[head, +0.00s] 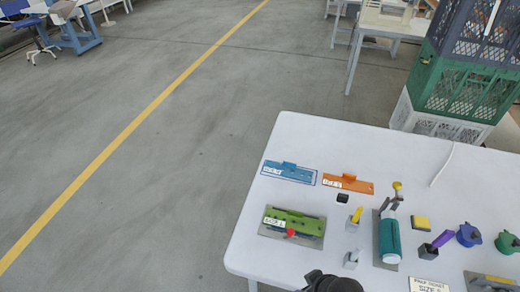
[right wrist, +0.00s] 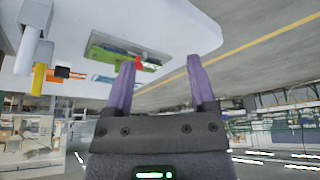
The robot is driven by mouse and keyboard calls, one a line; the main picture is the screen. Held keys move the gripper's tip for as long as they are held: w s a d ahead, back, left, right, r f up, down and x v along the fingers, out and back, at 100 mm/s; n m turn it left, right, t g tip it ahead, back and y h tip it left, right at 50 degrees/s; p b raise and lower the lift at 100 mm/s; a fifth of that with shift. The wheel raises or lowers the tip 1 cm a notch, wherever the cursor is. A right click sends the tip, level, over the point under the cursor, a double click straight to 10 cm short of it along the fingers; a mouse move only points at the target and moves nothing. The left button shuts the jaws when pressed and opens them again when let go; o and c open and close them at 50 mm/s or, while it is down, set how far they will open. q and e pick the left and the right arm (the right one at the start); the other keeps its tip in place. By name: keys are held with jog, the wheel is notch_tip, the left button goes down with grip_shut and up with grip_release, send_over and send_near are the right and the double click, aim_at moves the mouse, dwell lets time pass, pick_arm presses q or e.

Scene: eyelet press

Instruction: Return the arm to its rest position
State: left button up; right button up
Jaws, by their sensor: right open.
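My right gripper (right wrist: 160,64) is open in the right wrist view, with two purple fingers apart and nothing between them. Past the fingertips, that view shows the table's edge and the green fixture (right wrist: 105,50), apart from the fingers. A dark part of my own arm shows at the bottom edge of the head view, just in front of the table (head: 245,235). My left gripper is in neither view. In the head view, the green fixture (head: 285,220) with a red knob lies on a grey plate at the table's front left. A teal press (head: 390,240) stands to its right.
A blue plate (head: 289,172) and an orange plate (head: 347,184) lie behind the fixture. Small holders with yellow (head: 356,215) and purple (head: 442,239) handles stand near the press. Crates (head: 465,75) are stacked beyond the table.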

jog(key=s+d+f+m+h+b, duration=0.1)
jog(key=s+d+f+b, duration=0.2)
jog(key=f, duration=0.4)
jog(key=s+d+f+g+b, duration=0.1)
jog(key=s+f+b, duration=0.1)
jog(key=f+b, duration=0.35)
jog(key=s+d+f+m+h+b, duration=0.1)
jog(key=s+d+f+b, duration=0.15)
jog(key=f, duration=0.65)
jog(key=s+f+g+b, duration=0.1)
jog(key=s+f+b, duration=0.2)
jog(key=s+f, duration=0.2)
jog(key=s+f+m+g+b, duration=0.1)
jog(key=s+f+b, duration=0.3)
jog(key=s, duration=0.7)
notch_tip(320, 180, down, 2)
jog(key=shift+a+f, duration=0.25)
